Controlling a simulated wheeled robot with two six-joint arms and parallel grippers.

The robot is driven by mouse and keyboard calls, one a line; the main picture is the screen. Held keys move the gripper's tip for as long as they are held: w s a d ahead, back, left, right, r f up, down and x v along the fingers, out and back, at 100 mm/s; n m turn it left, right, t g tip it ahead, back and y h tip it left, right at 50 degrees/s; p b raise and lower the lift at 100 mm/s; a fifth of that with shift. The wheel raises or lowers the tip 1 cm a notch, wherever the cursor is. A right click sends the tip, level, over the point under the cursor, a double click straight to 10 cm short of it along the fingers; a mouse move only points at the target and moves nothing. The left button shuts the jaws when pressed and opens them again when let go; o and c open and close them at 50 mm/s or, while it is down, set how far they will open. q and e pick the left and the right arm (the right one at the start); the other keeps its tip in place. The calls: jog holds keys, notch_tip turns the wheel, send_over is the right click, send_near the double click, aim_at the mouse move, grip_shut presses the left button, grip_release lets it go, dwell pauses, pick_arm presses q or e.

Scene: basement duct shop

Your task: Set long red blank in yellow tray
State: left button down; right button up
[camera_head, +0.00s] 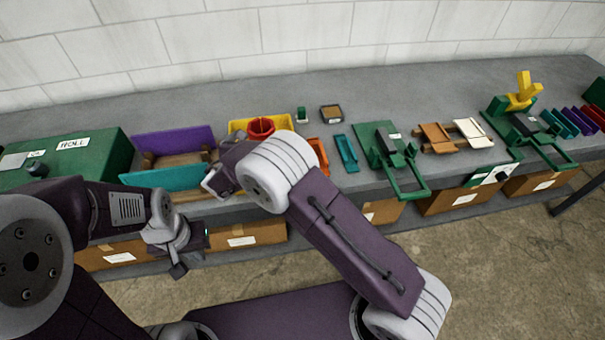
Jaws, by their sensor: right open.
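The yellow tray (236,126) stands on the bench at centre left, with a red round cup-like piece (261,127) in it. My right arm hides its front. An orange-red long piece (318,154) lies on the bench just right of the tray, its lower left partly behind my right arm. I cannot tell whether it is the long red blank. My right gripper (211,184) is open in front of the teal-sided holder, left of and below the yellow tray, with nothing visible in it. My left gripper (188,258) hangs lower, before the bench front; its jaws are unclear.
A purple and teal holder (172,178) and a green box (85,156) stand at left. A teal piece (346,153), a green press (385,145) and another green machine (525,130) stand rightward. Cardboard boxes (240,236) sit on the lower shelf. The bench's back strip is mostly clear.

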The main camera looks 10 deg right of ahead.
jog(key=s+d+f+m+g+h, duration=0.1)
jog(key=s+d+f+m+g, duration=0.2)
jog(key=s+d+m+g, duration=0.95)
jog(key=s+d+m+y, duration=0.3)
jog(key=s+m, duration=0.6)
jog(key=s+d+m+y, duration=0.2)
jog(key=s+d+m, duration=0.1)
jog(key=s+m, duration=0.7)
jog(key=shift+d+t+y, duration=0.3)
jog(key=shift+t+y, duration=0.1)
jog(key=shift+t, duration=0.05)
jog(key=shift+m, duration=0.25)
